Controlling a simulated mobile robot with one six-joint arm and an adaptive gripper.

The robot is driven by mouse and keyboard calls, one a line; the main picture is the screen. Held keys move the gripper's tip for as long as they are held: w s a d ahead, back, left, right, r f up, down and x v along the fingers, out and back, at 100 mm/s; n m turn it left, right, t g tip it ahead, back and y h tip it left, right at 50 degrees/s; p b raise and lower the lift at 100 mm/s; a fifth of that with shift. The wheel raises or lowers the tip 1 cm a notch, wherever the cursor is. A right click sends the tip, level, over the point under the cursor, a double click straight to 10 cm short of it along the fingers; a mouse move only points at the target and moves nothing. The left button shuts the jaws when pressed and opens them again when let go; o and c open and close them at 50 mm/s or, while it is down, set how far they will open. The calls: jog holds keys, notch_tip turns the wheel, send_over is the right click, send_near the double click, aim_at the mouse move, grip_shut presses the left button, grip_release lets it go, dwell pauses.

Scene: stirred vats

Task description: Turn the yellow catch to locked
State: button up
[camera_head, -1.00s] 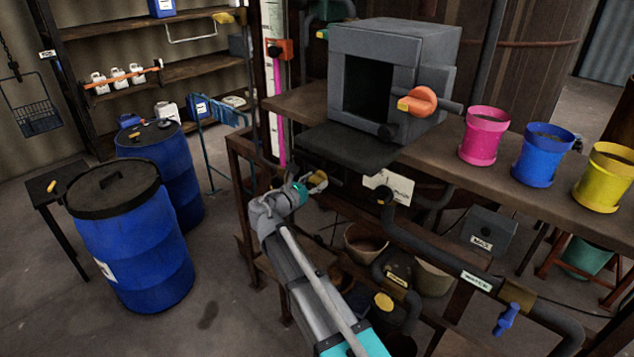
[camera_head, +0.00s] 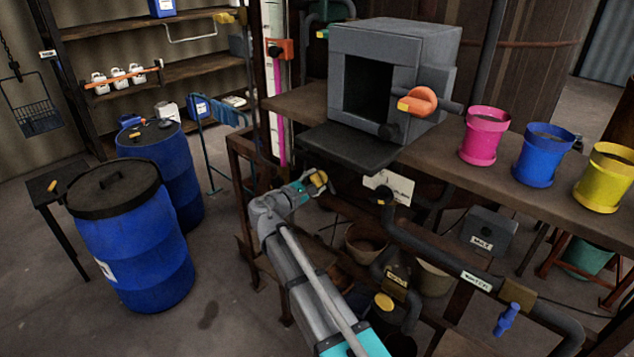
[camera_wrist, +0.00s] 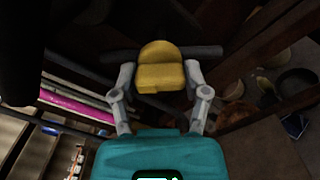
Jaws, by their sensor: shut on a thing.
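The yellow catch (camera_wrist: 161,73) shows large in the wrist view, between the two grey fingers. A dark bar runs across behind it. My gripper (camera_wrist: 160,88) is shut on the catch, with one finger against each side. In the head view the catch (camera_head: 319,178) is small, below the front of the grey box. There my gripper (camera_head: 309,187) reaches it from the lower left, and the fingers partly hide it. I cannot read a locked mark on it.
A grey box (camera_head: 405,52) with an open front and an orange handle (camera_head: 419,101) stands on the bench, its dark flap (camera_head: 350,149) above my gripper. Pipes (camera_head: 430,258) run below right. Blue drums (camera_head: 130,240) stand left, with free floor between.

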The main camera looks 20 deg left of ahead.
jog(key=m, duration=0.4)
jog(key=shift+s+f+m, duration=0.1)
jog(key=shift+m, duration=1.9)
jog(key=shift+d, duration=0.1)
jog(key=o, duration=1.2)
jog(key=shift+c, duration=0.2)
jog(key=shift+s, duration=0.1)
jog(key=v, duration=1.2)
